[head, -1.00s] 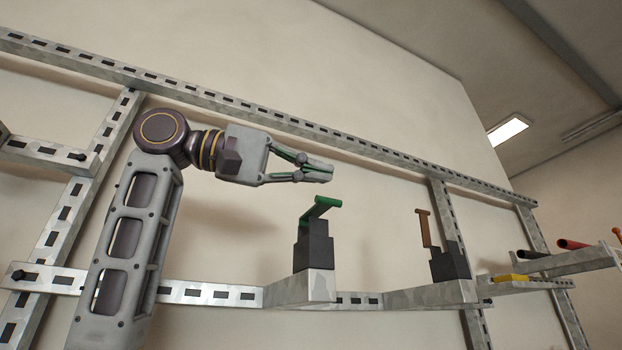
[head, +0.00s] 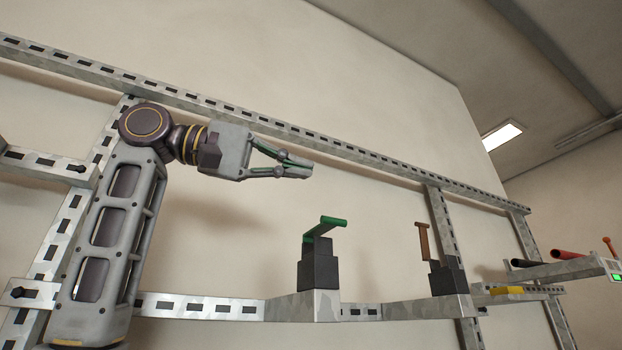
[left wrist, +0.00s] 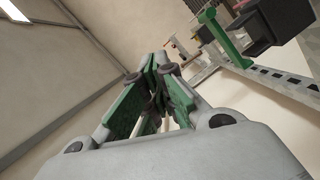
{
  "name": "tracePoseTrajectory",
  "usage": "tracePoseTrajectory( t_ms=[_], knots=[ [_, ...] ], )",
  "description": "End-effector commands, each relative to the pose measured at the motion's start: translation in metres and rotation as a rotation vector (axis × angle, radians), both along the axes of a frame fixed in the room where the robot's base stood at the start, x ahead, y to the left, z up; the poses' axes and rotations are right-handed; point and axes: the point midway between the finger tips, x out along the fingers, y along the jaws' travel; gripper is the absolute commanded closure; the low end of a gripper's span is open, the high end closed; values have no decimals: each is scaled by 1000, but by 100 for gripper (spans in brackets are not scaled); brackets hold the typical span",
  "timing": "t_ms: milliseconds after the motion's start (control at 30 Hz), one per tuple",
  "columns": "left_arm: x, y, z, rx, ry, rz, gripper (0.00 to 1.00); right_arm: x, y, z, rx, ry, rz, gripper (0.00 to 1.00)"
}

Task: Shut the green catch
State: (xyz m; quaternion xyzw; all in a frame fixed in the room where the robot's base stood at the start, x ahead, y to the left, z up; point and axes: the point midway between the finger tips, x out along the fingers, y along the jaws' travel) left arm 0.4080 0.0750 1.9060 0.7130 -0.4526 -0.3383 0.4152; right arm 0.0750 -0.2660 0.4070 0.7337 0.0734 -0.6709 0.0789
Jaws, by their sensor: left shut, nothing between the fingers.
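The green catch (head: 324,228) is a green lever with a crossbar handle. It stands raised and tilted on a dark block (head: 318,268), which sits on a metal bracket of the wall rail. My left gripper (head: 311,168) is shut and empty. In the head view it shows above and slightly left of the catch, apart from it. In the left wrist view the fingers (left wrist: 158,75) point away from the camera, and the green catch (left wrist: 215,30) is at the upper right beside its dark block (left wrist: 272,18). My right gripper is not in view.
A brown upright lever (head: 423,241) on a dark block stands to the right on the same rail. Farther right are a yellow piece (head: 507,290), red and black rods, and a box with a green display (head: 614,272). A slotted rail (head: 250,112) runs above.

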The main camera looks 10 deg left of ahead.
Motion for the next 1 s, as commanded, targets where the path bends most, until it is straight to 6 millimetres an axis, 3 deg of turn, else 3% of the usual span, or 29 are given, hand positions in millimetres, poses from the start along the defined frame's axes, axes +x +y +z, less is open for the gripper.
tracePoseTrajectory(
  t_ms=[400,1000],
  knots=[
    [-27,44,12,0,-1,1,100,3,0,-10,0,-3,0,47],
    [-31,50,14,0,0,-1,100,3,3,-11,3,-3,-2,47]
  ],
)
